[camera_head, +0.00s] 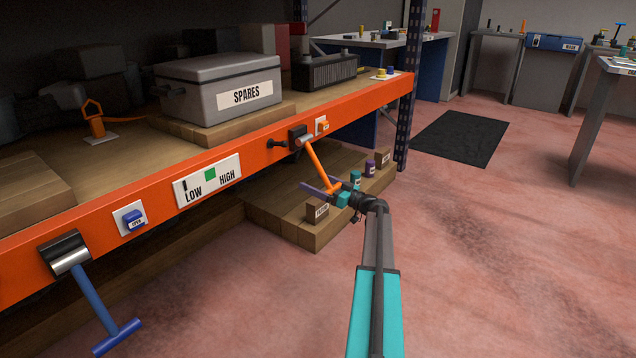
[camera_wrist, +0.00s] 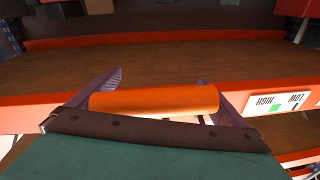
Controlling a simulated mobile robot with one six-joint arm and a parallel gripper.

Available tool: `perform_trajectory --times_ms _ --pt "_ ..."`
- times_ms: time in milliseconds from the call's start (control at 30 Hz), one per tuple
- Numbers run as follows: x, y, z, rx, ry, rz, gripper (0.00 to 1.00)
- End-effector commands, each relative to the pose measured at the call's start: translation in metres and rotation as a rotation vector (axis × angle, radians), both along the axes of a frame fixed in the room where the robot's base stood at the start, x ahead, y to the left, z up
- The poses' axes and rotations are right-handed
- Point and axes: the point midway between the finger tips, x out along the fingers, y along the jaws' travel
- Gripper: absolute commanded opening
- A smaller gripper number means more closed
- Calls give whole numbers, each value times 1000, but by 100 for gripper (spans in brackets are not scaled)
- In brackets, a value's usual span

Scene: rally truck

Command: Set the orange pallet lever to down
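The orange pallet lever (camera_head: 316,160) is hinged at a dark bracket on the orange shelf beam and slants down and outward to its crossbar. In the wrist view its orange crossbar (camera_wrist: 155,101) lies lengthwise between the purple fingers, close to the palm. My gripper (camera_head: 328,190) is at the lever's lower end. Its fingers (camera_wrist: 158,88) are wide apart, one near each end of the crossbar. Whether they touch the ends is unclear. The lever's shaft is mostly hidden in the wrist view.
A LOW/HIGH panel (camera_head: 207,180) with a green square, a blue button (camera_head: 134,220) and a blue T-handled lever (camera_head: 92,305) sit along the beam to the left. Small boxes and jars stand on the low wooden pallet (camera_head: 285,226) beneath.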

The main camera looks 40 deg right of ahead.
Motion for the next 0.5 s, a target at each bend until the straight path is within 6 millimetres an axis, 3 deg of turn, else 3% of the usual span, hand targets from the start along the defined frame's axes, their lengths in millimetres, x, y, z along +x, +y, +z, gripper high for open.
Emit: perform_trajectory --times_ms 500 --pt "-11 -8 2 3 -1 -6 100"
